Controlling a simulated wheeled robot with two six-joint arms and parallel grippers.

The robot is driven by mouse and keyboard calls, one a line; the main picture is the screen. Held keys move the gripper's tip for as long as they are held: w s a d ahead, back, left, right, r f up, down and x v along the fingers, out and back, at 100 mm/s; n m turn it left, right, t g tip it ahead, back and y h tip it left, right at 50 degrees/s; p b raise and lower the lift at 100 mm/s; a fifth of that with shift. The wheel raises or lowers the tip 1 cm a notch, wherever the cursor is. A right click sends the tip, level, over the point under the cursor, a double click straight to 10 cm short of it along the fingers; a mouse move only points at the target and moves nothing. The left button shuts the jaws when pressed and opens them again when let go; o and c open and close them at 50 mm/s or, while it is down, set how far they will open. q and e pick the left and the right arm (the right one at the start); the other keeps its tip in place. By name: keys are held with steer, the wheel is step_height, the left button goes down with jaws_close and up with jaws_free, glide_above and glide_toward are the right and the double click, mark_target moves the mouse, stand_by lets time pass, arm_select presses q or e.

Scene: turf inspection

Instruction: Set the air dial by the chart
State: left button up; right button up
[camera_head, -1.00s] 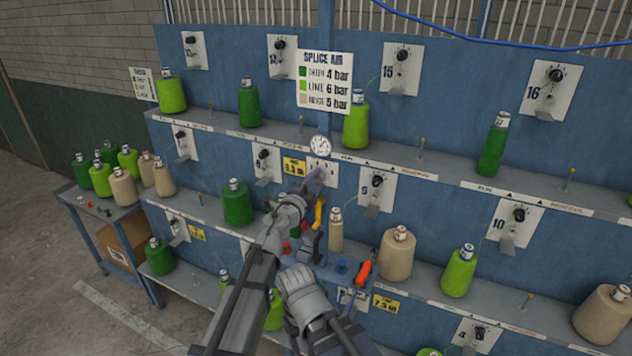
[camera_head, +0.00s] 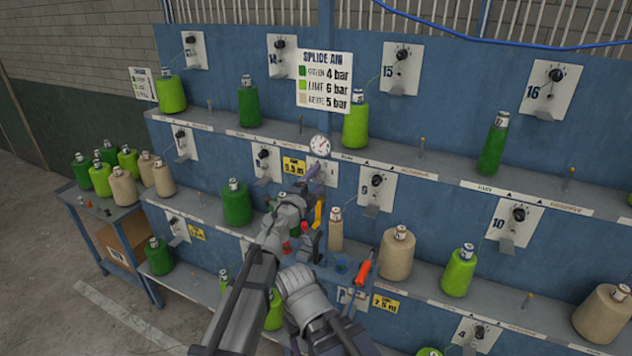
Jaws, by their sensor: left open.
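The splice air chart (camera_head: 324,82) hangs on the blue rack and reads green 4 bar, lime 6 bar, beige 5 bar. Below it is a round white gauge (camera_head: 320,145) with a needle too small to read. A pale plate (camera_head: 325,170) sits under the gauge. My left gripper (camera_head: 314,184) is in front of this plate and hides its lower part and any dial there. Its jaws are open; I cannot tell whether they touch anything. My other arm shows low in the middle, but its jaws cannot be made out.
Green, lime and beige yarn cones stand on the rack shelves, with a beige cone (camera_head: 397,253) right of my arms. A side table (camera_head: 92,208) with several cones stands at left.

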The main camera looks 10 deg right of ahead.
arm_select(q)
steer(key=v, duration=0.7)
steer(key=shift+s+a, duration=0.25)
steer(key=shift+s, duration=0.05)
steer(key=shift+f, duration=0.1)
steer(key=a+f+n+t+y+b, duration=0.2)
steer(key=a+f+n+y+b, duration=0.4)
steer(key=a+f+n+y, duration=0.3)
steer(key=s+a+f+n+g+y+b, duration=0.2)
steer(key=s+a+f+n+g+b, duration=0.15)
steer(key=f, duration=0.35)
steer(key=s+a+f+n+g+y+b, duration=0.2)
steer(key=a+f+n, duration=0.2)
steer(key=a+f, duration=0.15)
steer(key=s+d+f+n+g+h+b, duration=0.1)
steer(key=s+f+g+b, duration=0.2)
steer(key=s+f+g, duration=0.3)
steer(key=s+d+f+n+g+b, duration=0.2)
steer(key=s+f+g+b, duration=0.2)
steer(key=s+f, duration=0.8)
steer(key=s+g, duration=0.1)
steer(key=s, duration=0.4)
steer(key=shift+f+g+h, duration=0.35)
steer(key=shift+h, duration=0.05)
